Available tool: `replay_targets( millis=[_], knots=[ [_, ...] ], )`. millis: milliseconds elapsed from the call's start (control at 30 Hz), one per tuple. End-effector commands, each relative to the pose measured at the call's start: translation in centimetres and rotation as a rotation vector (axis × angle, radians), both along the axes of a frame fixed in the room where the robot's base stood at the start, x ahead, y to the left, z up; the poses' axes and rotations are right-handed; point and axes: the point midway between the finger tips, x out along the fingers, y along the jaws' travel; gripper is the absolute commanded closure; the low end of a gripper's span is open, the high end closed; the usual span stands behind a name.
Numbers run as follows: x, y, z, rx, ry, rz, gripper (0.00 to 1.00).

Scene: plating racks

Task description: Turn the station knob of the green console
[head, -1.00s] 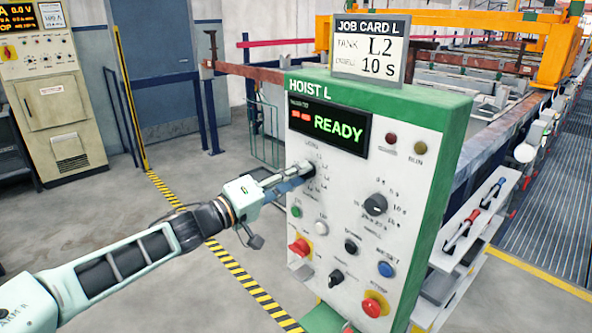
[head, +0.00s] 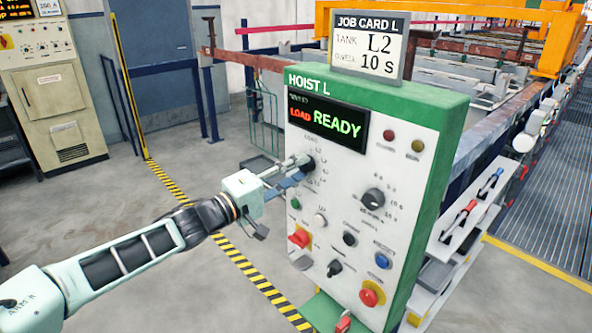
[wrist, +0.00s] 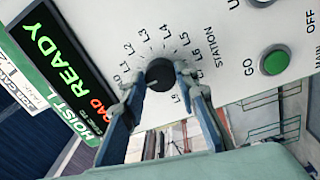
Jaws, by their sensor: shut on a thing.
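The green console (head: 445,165) is labelled HOIST L and has a pale front panel. Its display (head: 328,126) reads LOAD in red and READY in green. The station knob (wrist: 159,74) is black and round, ringed by marks including L1 to L8, with LOAD at one end. My gripper (wrist: 158,82) is shut on the station knob, one finger on each side. In the head view my gripper (head: 299,167) reaches the panel from the left and mostly hides the knob. The knob's exact pointer direction is hard to tell.
The job card (head: 369,48) on top reads TANK L2 and 10 S. A second black knob (head: 372,198) sits right of the station knob. Below are a green button (head: 295,204), red knobs and other buttons. Open floor lies left of the console.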

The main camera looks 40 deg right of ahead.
Motion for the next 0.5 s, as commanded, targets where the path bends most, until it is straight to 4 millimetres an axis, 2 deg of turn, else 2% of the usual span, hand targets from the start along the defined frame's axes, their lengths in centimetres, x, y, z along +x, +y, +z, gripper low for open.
replay_targets(
  millis=[67,100,233,500],
  knots=[
    [-0.02,0.0,-0.07,0.001,0.002,0.0,0.96],
    [-0.02,0.01,-0.08,0.001,0.002,0.0,0.69],
    [-0.01,0.01,-0.05,0.001,0.001,0.0,0.54],
    [0.02,0.06,-0.02,0.001,0.0,0.001,0.54]
  ],
)
